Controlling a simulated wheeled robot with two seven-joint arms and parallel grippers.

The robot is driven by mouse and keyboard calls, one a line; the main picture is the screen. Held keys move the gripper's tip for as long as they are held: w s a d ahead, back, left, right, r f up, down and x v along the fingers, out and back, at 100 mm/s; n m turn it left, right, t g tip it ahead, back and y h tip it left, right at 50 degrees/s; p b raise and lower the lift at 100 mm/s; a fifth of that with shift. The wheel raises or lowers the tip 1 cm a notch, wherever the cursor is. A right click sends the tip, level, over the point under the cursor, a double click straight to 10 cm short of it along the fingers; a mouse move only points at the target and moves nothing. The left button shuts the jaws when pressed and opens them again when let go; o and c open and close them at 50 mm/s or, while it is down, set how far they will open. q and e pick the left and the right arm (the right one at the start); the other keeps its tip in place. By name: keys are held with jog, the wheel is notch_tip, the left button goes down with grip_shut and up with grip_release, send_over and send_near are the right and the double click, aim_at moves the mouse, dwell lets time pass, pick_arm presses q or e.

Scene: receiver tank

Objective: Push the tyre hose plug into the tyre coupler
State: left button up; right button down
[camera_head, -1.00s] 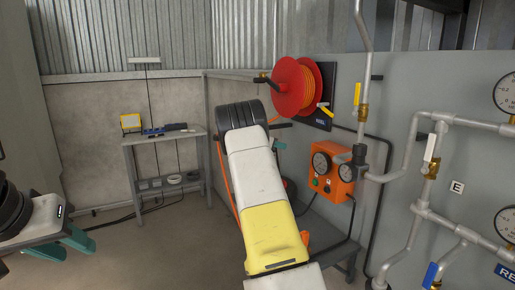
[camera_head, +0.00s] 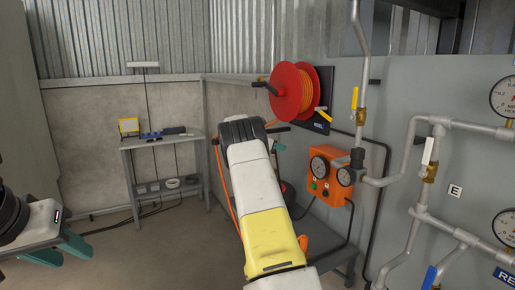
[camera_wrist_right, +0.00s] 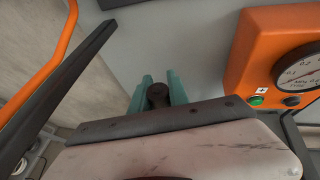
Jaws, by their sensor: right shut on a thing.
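My right gripper (camera_wrist_right: 158,92) has teal fingers closed on a dark, round-ended piece (camera_wrist_right: 157,96), which I take for the tyre hose plug. In the head view my right arm covers most of this gripper, and only a bit of teal (camera_head: 279,148) shows past the wrist. The orange hose (camera_head: 226,185) hangs left of my right arm; it also shows at the left of the right wrist view (camera_wrist_right: 45,75). I cannot make out the tyre coupler. My left gripper (camera_head: 58,251) is low at the left edge, its teal fingers apart and empty.
An orange gauge box (camera_head: 330,174) is on the grey panel, right of my right gripper; it is close in the wrist view (camera_wrist_right: 262,62). A red hose reel (camera_head: 293,90) is above. Pipes and valves fill the right. A small bench (camera_head: 160,141) stands at the back left.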

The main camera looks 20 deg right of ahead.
jog(key=shift+f, duration=2.15)
jog(key=shift+f, duration=0.85)
jog(key=c, duration=1.2)
grip_release()
jog(key=shift+a, duration=0.1)
jog(key=v, duration=0.7)
jog(key=shift+s+a+r, duration=0.1)
jog(key=shift+a+r, duration=0.1)
jog(key=shift+a, duration=0.05)
